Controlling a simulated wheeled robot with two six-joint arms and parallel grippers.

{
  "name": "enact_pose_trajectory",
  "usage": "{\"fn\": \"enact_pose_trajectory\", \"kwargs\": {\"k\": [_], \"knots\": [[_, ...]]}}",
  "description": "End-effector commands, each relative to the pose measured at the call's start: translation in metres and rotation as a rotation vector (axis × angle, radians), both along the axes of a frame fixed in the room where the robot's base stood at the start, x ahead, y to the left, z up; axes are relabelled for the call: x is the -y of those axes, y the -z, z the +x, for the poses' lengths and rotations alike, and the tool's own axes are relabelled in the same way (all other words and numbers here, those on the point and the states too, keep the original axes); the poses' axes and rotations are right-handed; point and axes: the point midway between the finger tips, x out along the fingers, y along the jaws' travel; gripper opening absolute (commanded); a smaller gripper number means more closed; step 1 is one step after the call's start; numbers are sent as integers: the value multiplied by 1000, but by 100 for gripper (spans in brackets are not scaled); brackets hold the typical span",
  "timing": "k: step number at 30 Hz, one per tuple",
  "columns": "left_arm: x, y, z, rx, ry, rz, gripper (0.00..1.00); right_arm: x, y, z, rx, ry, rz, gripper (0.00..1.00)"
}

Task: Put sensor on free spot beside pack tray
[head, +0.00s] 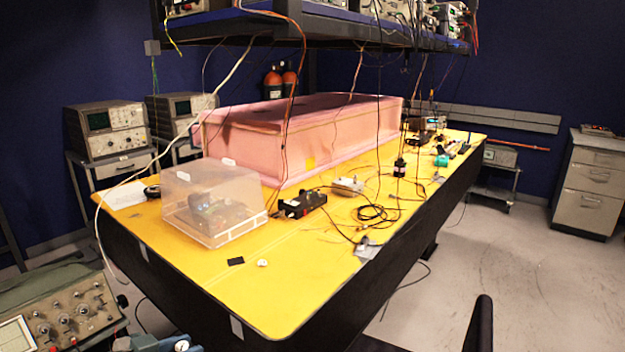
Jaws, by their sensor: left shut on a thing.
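My right gripper is not in view. I cannot tell which thing is the pack tray. On the yellow table top (290,300) a clear plastic box (235,228) covers some equipment. A flat black piece (236,261) and a small white piece (262,263) lie in front of it.
A large pink foam enclosure (330,140) fills the table's middle. A black device (301,204), a white device (347,186) and loose cables (378,214) lie along the right side. Cables hang from the overhead shelf (350,32). The near table corner is mostly bare.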

Motion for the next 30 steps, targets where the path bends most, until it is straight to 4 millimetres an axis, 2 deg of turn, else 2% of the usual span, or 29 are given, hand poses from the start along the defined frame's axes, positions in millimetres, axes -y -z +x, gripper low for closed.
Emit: {"fn": "enact_pose_trajectory", "kwargs": {"k": [10, 18, 30], "knots": [[11, 11, 14, 0, -135, -7, 1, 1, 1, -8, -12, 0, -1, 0], [23, 24, 27, -3, -341, -10, 1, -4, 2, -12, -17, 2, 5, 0], [33, 36, 29, -3, -588, -3, 1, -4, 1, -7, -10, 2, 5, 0]]}}
